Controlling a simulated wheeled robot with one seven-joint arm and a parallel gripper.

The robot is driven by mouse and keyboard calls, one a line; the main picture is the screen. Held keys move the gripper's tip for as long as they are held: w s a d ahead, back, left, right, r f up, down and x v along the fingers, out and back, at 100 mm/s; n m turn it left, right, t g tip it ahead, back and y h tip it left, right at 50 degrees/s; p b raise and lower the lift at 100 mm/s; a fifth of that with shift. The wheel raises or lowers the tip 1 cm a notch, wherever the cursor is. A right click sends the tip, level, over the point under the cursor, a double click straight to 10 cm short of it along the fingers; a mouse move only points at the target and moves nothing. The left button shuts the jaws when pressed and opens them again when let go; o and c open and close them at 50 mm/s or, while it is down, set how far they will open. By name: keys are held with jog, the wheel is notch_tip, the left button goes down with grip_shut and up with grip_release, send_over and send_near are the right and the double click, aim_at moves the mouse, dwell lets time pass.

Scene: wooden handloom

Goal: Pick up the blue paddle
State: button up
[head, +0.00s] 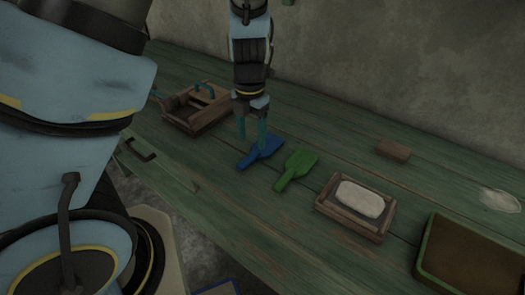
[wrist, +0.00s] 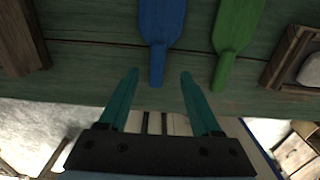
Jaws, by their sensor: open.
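The blue paddle (head: 265,149) lies flat on the green wooden table, its handle pointing toward the table's front edge. It also shows at the top of the wrist view (wrist: 161,28), with its handle end between and just beyond my fingertips. My gripper (head: 252,143) points down over the paddle, in front of part of it in the head view. In the wrist view, the two teal fingers of my gripper (wrist: 159,73) are apart with nothing between them. I cannot tell the exact height of the fingertips above the table.
A green paddle (head: 297,167) lies close to the right of the blue one. A wooden box (head: 183,121) with a teal handle stands to the left. A wooden tray (head: 344,217) with a white block is to the right, near a brown block (head: 393,150) and a green-rimmed tray (head: 424,256).

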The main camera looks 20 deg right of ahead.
aim_at(251, 156)
jog(key=shift+w+a+f, duration=0.1)
jog(key=shift+a+f, duration=0.05)
jog(key=shift+f, duration=1.45)
jog(key=shift+a+f, duration=0.1)
jog(key=shift+f, duration=1.45)
grip_shut()
